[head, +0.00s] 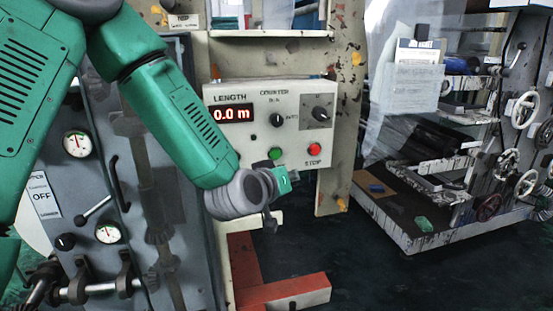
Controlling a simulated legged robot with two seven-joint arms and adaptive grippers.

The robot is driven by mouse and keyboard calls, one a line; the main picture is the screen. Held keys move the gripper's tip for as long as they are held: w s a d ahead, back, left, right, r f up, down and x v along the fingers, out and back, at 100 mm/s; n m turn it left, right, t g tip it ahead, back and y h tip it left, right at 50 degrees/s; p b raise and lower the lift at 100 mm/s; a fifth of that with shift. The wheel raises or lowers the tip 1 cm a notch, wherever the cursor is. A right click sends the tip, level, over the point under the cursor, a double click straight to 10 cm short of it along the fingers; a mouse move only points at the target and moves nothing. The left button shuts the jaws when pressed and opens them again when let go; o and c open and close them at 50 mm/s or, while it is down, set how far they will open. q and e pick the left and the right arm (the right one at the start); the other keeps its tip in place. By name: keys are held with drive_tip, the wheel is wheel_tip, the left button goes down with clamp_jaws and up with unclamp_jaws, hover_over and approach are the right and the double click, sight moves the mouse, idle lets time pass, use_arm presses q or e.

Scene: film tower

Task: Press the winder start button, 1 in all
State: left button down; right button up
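The winder control panel (240,142) is a pale box with a red "LENGTH" display (232,114) reading 0.0 m. A round green button (275,153) is low on its front, and a red button (314,149) marked STOP is to its right. The green button's own label is not visible; my arm covers the panel's lower left part. My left gripper (283,186) is just below the green button in the picture. It is small and partly hidden by its own wrist, so its opening and any contact with the panel are unclear. My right gripper is out of view.
Black knobs (319,114) are on the panel's upper right. A grey cabinet with gauges (76,142) and levers stands at left. A red-orange frame (285,291) lies low in front. A machine with handwheels (521,108) stands at right, with dark open floor before it.

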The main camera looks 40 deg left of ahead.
sight(275, 154)
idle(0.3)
use_arm(q)
drive_tip(key=shift+w+a, duration=1.45)
drive_tip(key=shift+a, duration=0.25)
drive_tip(key=shift+w+a, duration=1.45)
drive_tip(key=shift+a, duration=0.25)
drive_tip(key=shift+w+a+r, duration=0.15)
drive_tip(key=shift+w+a, duration=0.05)
